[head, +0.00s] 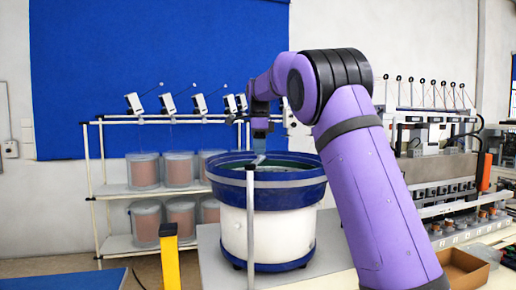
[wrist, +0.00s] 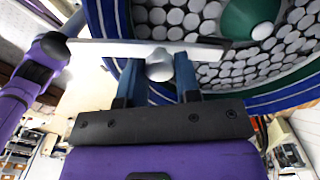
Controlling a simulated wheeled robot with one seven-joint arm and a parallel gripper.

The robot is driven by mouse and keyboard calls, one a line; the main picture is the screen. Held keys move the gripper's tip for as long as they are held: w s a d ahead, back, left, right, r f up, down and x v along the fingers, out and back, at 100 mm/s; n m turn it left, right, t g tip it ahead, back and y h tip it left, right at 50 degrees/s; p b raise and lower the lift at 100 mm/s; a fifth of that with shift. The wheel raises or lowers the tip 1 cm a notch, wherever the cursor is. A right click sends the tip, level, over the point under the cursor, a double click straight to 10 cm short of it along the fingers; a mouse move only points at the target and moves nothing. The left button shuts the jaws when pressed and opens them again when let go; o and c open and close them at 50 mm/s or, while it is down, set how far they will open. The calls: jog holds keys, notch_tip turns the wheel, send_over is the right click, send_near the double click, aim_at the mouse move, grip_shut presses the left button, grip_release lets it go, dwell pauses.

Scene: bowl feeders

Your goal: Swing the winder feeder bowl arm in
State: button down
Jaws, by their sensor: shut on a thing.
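The winder feeder bowl (head: 322,184) is blue-rimmed on a white drum and stands left of my arm in the head view. In the wrist view the bowl's blue wall (wrist: 112,40) curves around many pale round parts and a green cone with a white tip. The bowl arm (wrist: 95,47) is a flat silver bar reaching over the bowl's rim, with a round silver knob (wrist: 160,66) under it. In the head view the arm (head: 259,160) meets a grey post at the bowl's front. My gripper (wrist: 160,78) has its blue fingers on both sides of the knob, shut on it.
A grey post (head: 250,225) rises in front of the bowl. A yellow post (head: 169,258) stands at lower left. A rack (head: 117,188) with spools is behind, winding machinery (head: 435,160) at right, and a cardboard box (head: 464,268) at lower right.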

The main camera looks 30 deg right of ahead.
jog(key=c, duration=0.8)
grip_release()
notch_tip(320, 180, up, 11)
jog(key=shift+f, duration=0.1)
jog(key=shift+s, duration=0.1)
